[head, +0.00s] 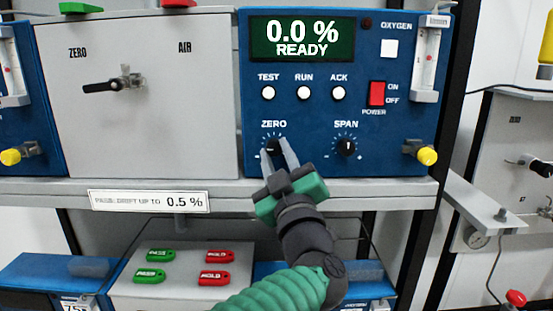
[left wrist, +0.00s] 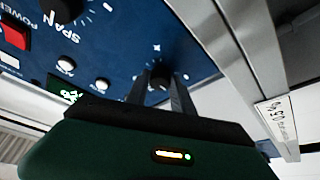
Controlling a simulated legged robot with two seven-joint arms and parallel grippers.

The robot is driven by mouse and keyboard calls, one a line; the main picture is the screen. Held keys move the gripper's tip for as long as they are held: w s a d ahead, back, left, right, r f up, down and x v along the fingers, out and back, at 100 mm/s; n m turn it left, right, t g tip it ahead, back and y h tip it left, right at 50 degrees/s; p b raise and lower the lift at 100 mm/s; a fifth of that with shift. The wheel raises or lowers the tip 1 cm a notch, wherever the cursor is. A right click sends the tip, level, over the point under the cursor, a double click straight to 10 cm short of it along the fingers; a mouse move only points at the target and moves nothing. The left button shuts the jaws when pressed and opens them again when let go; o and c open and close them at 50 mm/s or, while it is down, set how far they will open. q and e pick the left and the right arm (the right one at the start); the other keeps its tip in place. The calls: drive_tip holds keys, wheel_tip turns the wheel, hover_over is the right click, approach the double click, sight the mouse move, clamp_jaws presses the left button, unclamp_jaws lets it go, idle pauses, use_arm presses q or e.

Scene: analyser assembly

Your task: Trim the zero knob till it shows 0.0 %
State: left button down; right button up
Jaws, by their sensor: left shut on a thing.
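The zero knob (head: 274,147) is a small black dial under the ZERO label on the blue analyser panel (head: 225,100). My left gripper (head: 280,155) has its two grey fingers shut on the zero knob, one on each side. The left wrist view also shows the knob (left wrist: 160,76) between the fingers (left wrist: 158,92). The display (head: 302,39) reads "0.0 %" and "READY" in white on dark green. The span knob (head: 346,146) sits to the right, clear of the gripper. My right gripper is in neither view.
TEST (head: 268,93), RUN (head: 304,93) and ACK (head: 339,93) buttons and a red power switch (head: 377,94) sit above the knobs. A shelf label (head: 149,201) reads "0.5 %". Green and red tags (head: 216,256) lie on a grey box below. The shelf edge (head: 390,190) runs under the panel.

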use_arm(q)
drive_tip(key=shift+r+n+y, duration=0.15)
drive_tip(key=shift+n+y, duration=0.15)
drive_tip(key=shift+n, duration=0.4)
drive_tip(key=c, duration=1.1)
unclamp_jaws()
drive_tip(key=shift+s+d+f, duration=0.1)
drive_tip(key=shift+s+f, duration=0.1)
drive_tip(key=shift+f, duration=0.05)
drive_tip(key=b+v, duration=0.4)
drive_tip(key=v, duration=1.2)
drive_tip(key=shift+s+r+b, duration=0.2)
drive_tip(key=shift+r+b, duration=0.05)
drive_tip(key=shift+b, duration=0.05)
drive_tip(key=shift+d, duration=0.15)
